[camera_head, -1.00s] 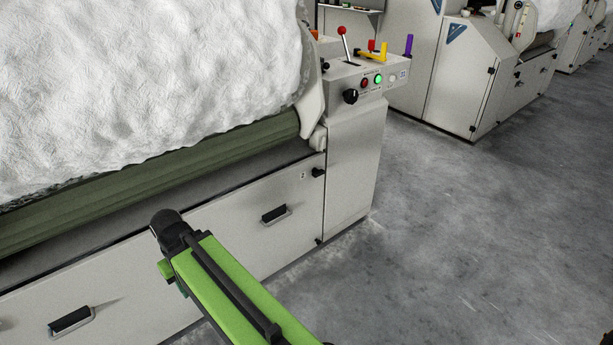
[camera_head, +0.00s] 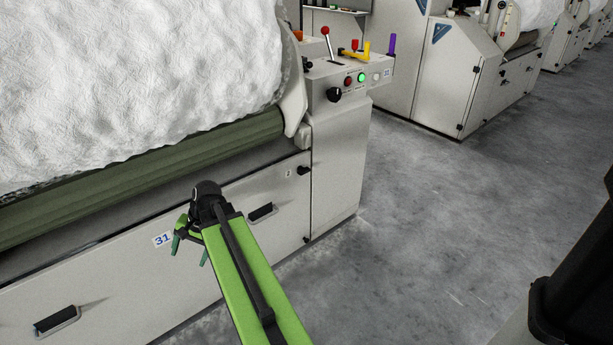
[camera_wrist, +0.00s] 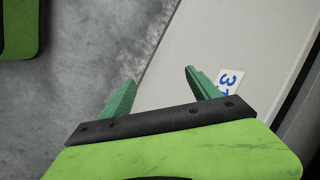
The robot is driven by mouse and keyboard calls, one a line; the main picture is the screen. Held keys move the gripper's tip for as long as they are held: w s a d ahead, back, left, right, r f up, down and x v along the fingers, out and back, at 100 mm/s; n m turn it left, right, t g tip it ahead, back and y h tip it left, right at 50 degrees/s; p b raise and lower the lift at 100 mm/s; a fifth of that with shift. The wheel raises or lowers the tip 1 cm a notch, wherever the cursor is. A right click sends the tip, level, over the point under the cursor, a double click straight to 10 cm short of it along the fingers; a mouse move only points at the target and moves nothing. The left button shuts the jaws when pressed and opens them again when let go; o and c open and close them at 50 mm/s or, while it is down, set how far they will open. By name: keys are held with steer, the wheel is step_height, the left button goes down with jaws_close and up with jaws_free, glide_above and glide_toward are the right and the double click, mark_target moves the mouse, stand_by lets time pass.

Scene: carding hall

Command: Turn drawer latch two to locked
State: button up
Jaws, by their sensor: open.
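Drawer latch two (camera_head: 303,170) is a small black knob at the upper right of the long drawer front (camera_head: 240,225), beside a small "2" label (camera_head: 288,173). My gripper (camera_head: 190,250) hangs in front of the drawer front, left of the latch and apart from it. Its two green fingers are spread and empty. In the wrist view, the fingers of my gripper (camera_wrist: 160,78) point at the floor and the pale panel. The latch does not show there. The knob is too small to read its turned position.
A black drawer handle (camera_head: 261,212) sits just right of my arm, another (camera_head: 57,320) at lower left. A "31" label (camera_head: 162,239) is beside my fingers. The control box (camera_head: 345,85) has levers, a black knob and lit buttons. Grey floor (camera_head: 450,220) is open at right.

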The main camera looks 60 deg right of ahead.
steer(key=s+d+r+m+t, duration=0.15)
steer(key=d+m, duration=0.25)
steer(key=d, duration=0.4)
steer(key=s+d+r+m+t, duration=0.1)
steer(key=s+d+m+t, duration=0.1)
steer(key=d+m, duration=0.45)
steer(key=m+t+h+b, duration=0.2)
steer(key=m+t+h, duration=0.45)
steer(key=m, duration=0.95)
glide_toward(304, 170)
steer(key=shift+g+h, duration=0.3)
steer(key=shift+h, duration=0.15)
steer(key=b+x, duration=0.4)
steer(key=x, duration=0.1)
steer(key=b+x, duration=0.2)
steer(key=shift+w+a+r, duration=0.1)
steer(key=shift+w+a, duration=0.2)
